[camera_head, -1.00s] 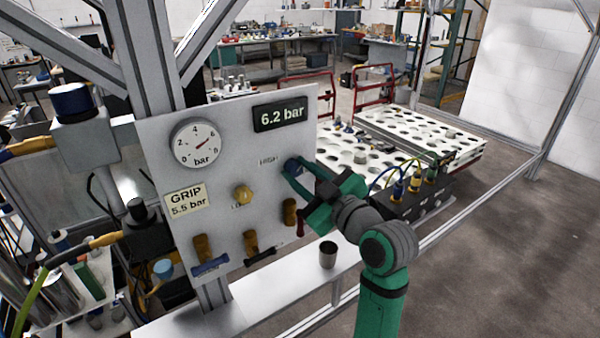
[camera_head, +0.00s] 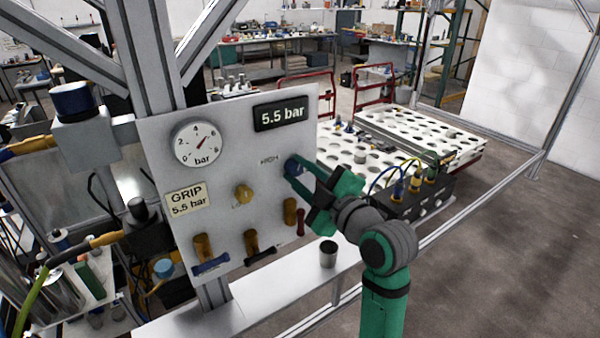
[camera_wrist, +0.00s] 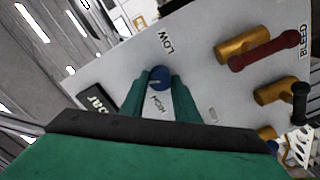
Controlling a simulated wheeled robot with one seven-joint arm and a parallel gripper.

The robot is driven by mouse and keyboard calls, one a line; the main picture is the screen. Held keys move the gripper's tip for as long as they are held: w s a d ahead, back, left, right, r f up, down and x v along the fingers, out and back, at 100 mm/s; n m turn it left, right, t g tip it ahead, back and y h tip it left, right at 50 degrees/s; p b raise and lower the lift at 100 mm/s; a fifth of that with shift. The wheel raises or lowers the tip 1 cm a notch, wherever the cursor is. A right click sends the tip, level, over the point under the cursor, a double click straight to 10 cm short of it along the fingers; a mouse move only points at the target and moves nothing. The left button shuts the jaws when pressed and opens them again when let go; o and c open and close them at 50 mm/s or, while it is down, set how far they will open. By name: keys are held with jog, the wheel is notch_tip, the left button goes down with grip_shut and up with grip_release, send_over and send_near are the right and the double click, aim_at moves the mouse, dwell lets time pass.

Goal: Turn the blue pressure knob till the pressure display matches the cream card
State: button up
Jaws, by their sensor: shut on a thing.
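The blue pressure knob (camera_head: 292,167) is on the upright white panel (camera_head: 230,140), right of the word HIGH. My gripper (camera_head: 296,176) is shut on the knob, its green fingers on either side. In the wrist view the blue knob (camera_wrist: 158,78) sits between the two fingertips (camera_wrist: 160,90), with the LOW and HIGH labels nearby. The pressure display (camera_head: 283,114) at the panel's upper right reads 5.5 bar. The cream card (camera_head: 187,199) at the panel's left reads GRIP 5.5 bar.
A round gauge (camera_head: 198,143) and a small brass knob (camera_head: 243,193) are on the panel. Below are several brass valves with blue, black and red levers, the red lever (camera_head: 300,222) close under my gripper. A dark cup (camera_head: 328,253) stands on the pale ledge (camera_head: 255,298).

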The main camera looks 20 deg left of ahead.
jog(key=o, duration=1)
jog(key=shift+d, duration=0.1)
jog(key=v, duration=1)
jog(key=shift+s+d, duration=0.25)
jog(key=shift+d, duration=0.1)
jog(key=shift+f, duration=0.1)
